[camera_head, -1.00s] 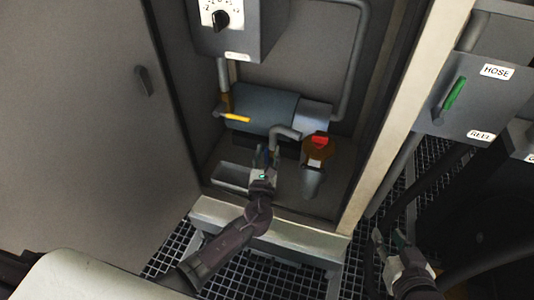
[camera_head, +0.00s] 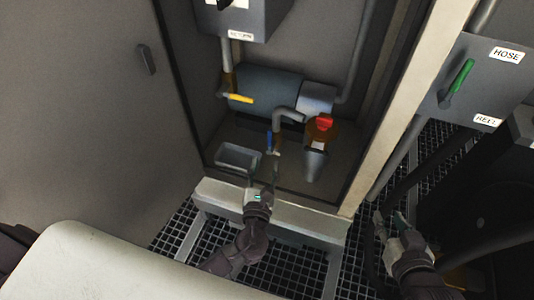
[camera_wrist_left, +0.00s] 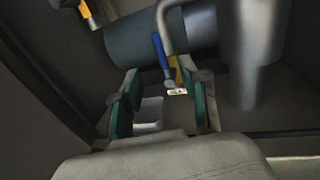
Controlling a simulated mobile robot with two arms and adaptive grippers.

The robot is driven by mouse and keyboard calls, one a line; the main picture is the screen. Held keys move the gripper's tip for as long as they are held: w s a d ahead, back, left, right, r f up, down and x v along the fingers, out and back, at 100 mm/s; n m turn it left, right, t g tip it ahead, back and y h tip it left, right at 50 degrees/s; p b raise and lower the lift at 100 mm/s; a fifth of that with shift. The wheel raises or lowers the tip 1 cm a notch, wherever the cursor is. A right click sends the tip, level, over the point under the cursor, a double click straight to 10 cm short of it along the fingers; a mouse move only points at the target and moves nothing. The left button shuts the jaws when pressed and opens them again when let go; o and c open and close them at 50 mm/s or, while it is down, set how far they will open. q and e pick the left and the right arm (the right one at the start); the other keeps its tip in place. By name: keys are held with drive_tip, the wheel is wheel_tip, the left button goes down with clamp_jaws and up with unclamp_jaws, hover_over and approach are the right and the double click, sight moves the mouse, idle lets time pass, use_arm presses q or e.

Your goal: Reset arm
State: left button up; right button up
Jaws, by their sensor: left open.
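My left gripper (camera_head: 262,180) is in front of the open cabinet, above its lower front edge. In the left wrist view the two green-padded fingers (camera_wrist_left: 160,105) stand apart with nothing between them. A blue-handled valve (camera_head: 269,142) on a bent grey pipe lies just beyond the fingertips, apart from them; the blue handle also shows in the left wrist view (camera_wrist_left: 161,52). My right gripper (camera_head: 391,222) is at the lower right, outside the cabinet post, over the dark grating. Its fingers look spread apart and empty.
The cabinet holds a blue-grey cylinder (camera_head: 268,86), a yellow handle (camera_head: 238,99), a red-topped orange fitting (camera_head: 323,125) and a small tray (camera_head: 238,158). The cabinet door (camera_head: 80,110) stands open at left. A green lever (camera_head: 459,78) is on the HOSE panel at right.

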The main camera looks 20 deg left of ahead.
use_arm(q)
drive_tip(key=shift+s, duration=0.35)
idle(0.3)
